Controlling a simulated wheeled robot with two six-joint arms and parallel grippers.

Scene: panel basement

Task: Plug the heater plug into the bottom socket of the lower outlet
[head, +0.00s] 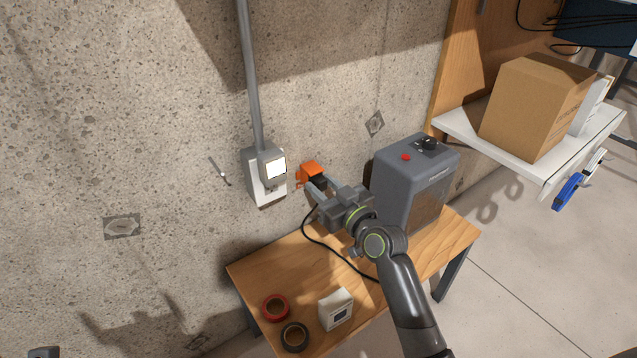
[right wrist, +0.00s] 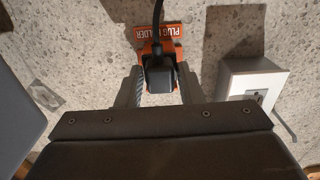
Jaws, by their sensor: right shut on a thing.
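The orange plug holder (head: 311,171) is fixed to the concrete wall, right of the outlet box. In the right wrist view the holder (right wrist: 176,33) carries the words PLUG HOLDER. The black heater plug (right wrist: 158,78) is at the holder, between the fingers of my right gripper (right wrist: 158,92), which is shut on it. I cannot tell whether the plug is still seated in the holder. The outlet (head: 254,186) has a pale lit block (head: 275,168) on its upper part; a socket face shows below. In the wrist view a socket (right wrist: 258,98) shows on the outlet.
The grey heater (head: 412,185) stands on the wooden table (head: 252,262). A black cable (head: 322,245) runs across the table. Red tape (head: 275,292), black tape (head: 295,345) and a white box (head: 336,311) lie in front. A conduit (head: 250,75) rises above the outlet.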

